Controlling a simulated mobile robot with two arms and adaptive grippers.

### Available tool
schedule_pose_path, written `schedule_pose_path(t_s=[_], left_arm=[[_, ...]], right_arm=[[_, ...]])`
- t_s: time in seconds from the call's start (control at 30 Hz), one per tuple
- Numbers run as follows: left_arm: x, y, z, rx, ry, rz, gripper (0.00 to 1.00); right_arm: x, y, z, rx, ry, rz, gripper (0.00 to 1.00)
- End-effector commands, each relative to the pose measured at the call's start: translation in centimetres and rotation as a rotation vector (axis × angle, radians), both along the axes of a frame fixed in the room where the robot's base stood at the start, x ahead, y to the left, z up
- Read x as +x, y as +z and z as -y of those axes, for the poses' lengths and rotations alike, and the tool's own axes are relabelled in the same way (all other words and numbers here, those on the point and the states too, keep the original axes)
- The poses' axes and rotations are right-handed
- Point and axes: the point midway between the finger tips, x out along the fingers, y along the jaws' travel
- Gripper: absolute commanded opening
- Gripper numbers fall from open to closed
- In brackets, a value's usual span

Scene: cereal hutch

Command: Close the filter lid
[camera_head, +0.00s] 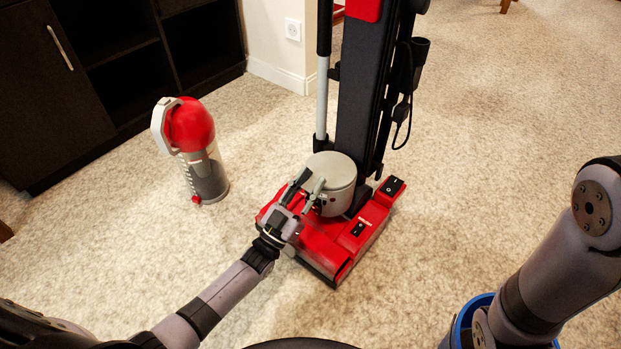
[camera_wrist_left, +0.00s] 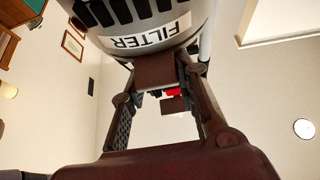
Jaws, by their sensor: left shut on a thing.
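The upright vacuum stands on the carpet with its red base (camera_head: 342,240). A round grey filter housing with a lid (camera_head: 332,168) sits on it; the lid looks level in the head view, but I cannot tell whether it is fully seated. My left gripper (camera_head: 308,188) is at the front left of the housing. Its fingers (camera_wrist_left: 162,78) are shut on a brown tab (camera_wrist_left: 155,72) just beside the label. My right gripper is out of view.
A red and clear dust canister (camera_head: 205,160) stands on the carpet to the left, near a dark open shelf (camera_head: 130,60). A blue bin (camera_head: 465,318) is at the bottom right, beside my right arm. Carpet right of the vacuum is clear.

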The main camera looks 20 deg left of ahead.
Motion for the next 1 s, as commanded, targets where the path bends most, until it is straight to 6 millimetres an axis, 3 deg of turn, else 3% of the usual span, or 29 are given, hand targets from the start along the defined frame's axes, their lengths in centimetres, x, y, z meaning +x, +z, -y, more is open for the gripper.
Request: schedule_pose_path(t_s=[0.03, 0.5, 0.53, 0.83, 1.0], left_arm=[[-0.13, -0.75, 0.16, 0.002, -0.004, -0.016, 0.00], [-0.16, -0.81, 0.19, 0.002, -0.006, -0.014, 0.00], [-0.16, -0.81, 0.19, 0.002, -0.006, -0.014, 0.30], [-0.07, -0.58, 0.07, 0.002, -0.002, -0.009, 0.50], [-0.04, -0.45, 0.01, 0.002, -0.001, -0.005, 0.50]], right_arm=[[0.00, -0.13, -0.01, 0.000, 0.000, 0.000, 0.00], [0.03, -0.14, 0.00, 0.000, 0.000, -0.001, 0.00], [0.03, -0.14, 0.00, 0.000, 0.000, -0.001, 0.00], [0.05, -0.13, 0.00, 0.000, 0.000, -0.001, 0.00], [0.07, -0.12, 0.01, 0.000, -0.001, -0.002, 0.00]])
